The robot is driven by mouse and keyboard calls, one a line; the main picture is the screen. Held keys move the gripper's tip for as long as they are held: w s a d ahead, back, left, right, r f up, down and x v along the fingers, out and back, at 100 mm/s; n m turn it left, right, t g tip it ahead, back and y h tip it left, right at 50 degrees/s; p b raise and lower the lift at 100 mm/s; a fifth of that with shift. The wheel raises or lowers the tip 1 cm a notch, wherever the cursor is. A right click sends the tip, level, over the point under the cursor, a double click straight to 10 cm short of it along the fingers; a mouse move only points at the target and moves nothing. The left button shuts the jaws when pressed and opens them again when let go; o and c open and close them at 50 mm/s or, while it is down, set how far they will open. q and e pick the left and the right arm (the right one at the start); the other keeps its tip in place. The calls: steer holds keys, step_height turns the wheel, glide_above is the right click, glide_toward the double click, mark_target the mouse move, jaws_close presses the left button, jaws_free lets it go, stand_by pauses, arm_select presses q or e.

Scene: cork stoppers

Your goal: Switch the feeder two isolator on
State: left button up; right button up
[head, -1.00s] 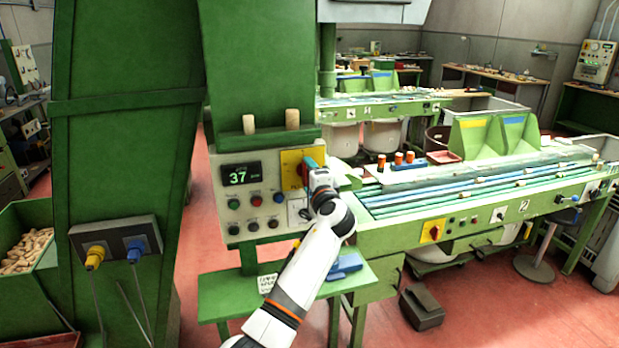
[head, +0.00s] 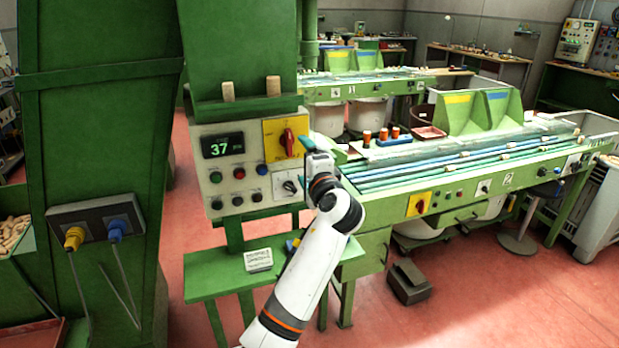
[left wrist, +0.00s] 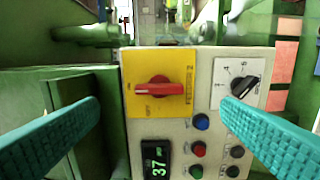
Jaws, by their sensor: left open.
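The feeder two isolator is a red rotary handle (head: 288,142) on a yellow plate (head: 270,153) at the panel's upper right. In the left wrist view its handle (left wrist: 160,89) lies level across the plate (left wrist: 139,69), marked FEEDER 2; in the head view it stands upright. A small mark below the handle looks like OFF; another at the plate's left edge is too small to read. My left gripper (head: 308,148) is open, just right of the plate in the head view. In the wrist view its teal fingers (left wrist: 160,112) are apart, with nothing between them. My right gripper is out of view.
The grey panel (head: 207,183) also bears a display reading 37, several buttons and a dark selector knob (left wrist: 244,88). Bench 2 has another red-on-yellow switch (head: 420,205). A green shelf (head: 215,275) lies below the panel; a green post (head: 100,150) stands left.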

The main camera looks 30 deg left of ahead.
arm_select(q)
steer(key=shift+b+v, duration=0.4)
steer(key=shift+v, duration=1.25)
steer(key=shift+f, duration=0.1)
